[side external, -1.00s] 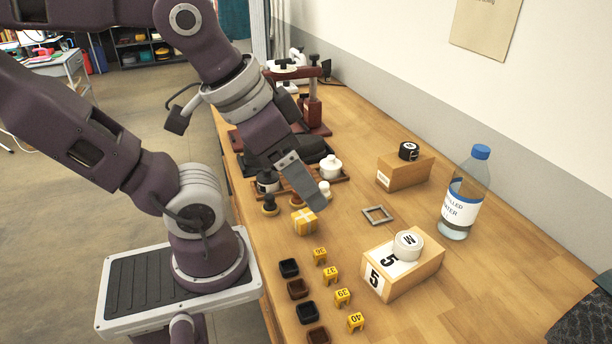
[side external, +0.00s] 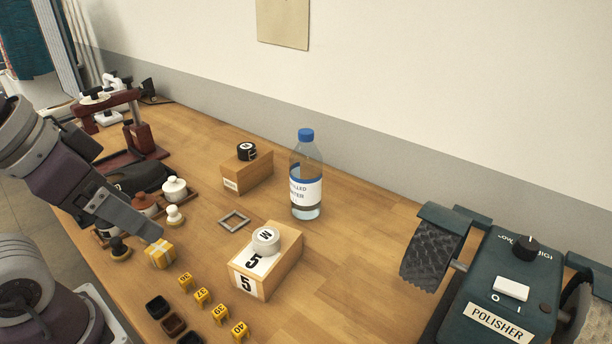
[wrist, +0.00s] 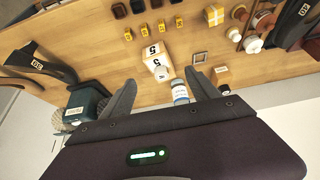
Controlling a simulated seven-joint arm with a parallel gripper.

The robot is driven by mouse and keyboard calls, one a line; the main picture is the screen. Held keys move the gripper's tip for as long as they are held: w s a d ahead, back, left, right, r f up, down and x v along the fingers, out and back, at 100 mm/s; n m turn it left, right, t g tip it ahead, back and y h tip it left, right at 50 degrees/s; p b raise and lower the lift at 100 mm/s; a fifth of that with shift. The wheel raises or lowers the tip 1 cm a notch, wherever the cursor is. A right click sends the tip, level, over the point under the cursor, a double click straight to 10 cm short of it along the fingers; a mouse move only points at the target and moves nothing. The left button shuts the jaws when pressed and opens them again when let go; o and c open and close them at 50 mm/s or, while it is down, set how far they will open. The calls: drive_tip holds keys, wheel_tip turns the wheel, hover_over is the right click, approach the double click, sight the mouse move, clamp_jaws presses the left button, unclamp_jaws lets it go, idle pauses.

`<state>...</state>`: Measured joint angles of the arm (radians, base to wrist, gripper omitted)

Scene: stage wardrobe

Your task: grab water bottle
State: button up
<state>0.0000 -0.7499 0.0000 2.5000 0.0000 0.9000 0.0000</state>
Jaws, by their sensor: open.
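The water bottle (side external: 306,180) is clear plastic with a blue cap and a white and blue label. It stands upright on the wooden bench near the wall in the side view. It also shows in the wrist view (wrist: 180,92), between my fingers in the picture but farther off. My gripper (wrist: 155,85) is open and empty, its two dark fingers spread apart. In the side view my gripper (side external: 148,232) is at the left, near a small yellow box (side external: 160,254), well apart from the bottle.
A wooden block marked 5 (side external: 280,268) with a white round tin (side external: 266,241) stands in front of the bottle. Another wooden block (side external: 250,172) stands left of it. A green polisher (side external: 490,285) is at the right. A metal frame (side external: 234,220) lies flat. Bench right of the bottle is clear.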

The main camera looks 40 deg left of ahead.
drive_tip(key=shift+o, duration=0.4)
drive_tip(key=o, duration=0.5)
